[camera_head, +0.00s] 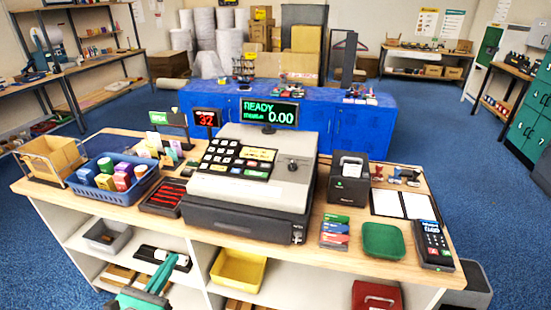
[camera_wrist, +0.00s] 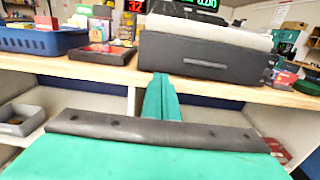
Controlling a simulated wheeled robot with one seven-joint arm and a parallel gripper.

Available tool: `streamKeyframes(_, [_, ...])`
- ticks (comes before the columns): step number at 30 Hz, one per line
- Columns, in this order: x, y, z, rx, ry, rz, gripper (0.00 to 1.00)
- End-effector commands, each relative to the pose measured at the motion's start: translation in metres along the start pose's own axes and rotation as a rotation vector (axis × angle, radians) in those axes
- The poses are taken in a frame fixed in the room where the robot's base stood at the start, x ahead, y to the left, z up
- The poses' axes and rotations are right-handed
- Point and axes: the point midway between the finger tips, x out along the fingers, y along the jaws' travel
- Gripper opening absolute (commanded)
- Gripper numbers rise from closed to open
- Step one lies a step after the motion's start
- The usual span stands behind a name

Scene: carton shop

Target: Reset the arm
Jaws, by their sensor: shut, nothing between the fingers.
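My gripper (camera_head: 168,266) is teal and shows at the bottom left of the head view, in front of the counter's open shelves and below its top. In the wrist view my gripper (camera_wrist: 160,79) points forward over its dark palm bar. Its narrow teal fingers are together, with nothing between them. The fingertips overlap the counter's front edge in that picture; I cannot tell how far apart they are. Part of my arm is cut off by the bottom of the head view.
The wooden counter top (camera_head: 335,225) carries a cash register (camera_head: 257,170), a blue basket (camera_head: 124,192), a card terminal (camera_head: 433,243) and a green tray (camera_head: 383,240). A yellow bin (camera_head: 238,270) and a grey bin (camera_head: 107,235) sit on shelves below. Blue floor shows on both sides.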

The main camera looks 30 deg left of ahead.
Motion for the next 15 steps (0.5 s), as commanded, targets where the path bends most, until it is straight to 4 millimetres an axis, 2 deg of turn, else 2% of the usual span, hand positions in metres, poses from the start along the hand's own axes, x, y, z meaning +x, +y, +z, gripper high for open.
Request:
streamKeyframes(4, [0.002, -0.005, -0.005, 0.012, 0.009, -0.001, 0.00])
streamKeyframes(7, [0.005, -0.020, -0.025, 0.071, 0.044, 0.005, 0.00])
streamKeyframes(11, [0.008, -0.057, -0.069, 0.236, 0.131, 0.013, 0.00])
streamKeyframes(15, [0.000, -0.104, -0.119, 0.485, 0.231, 0.001, 0.00])
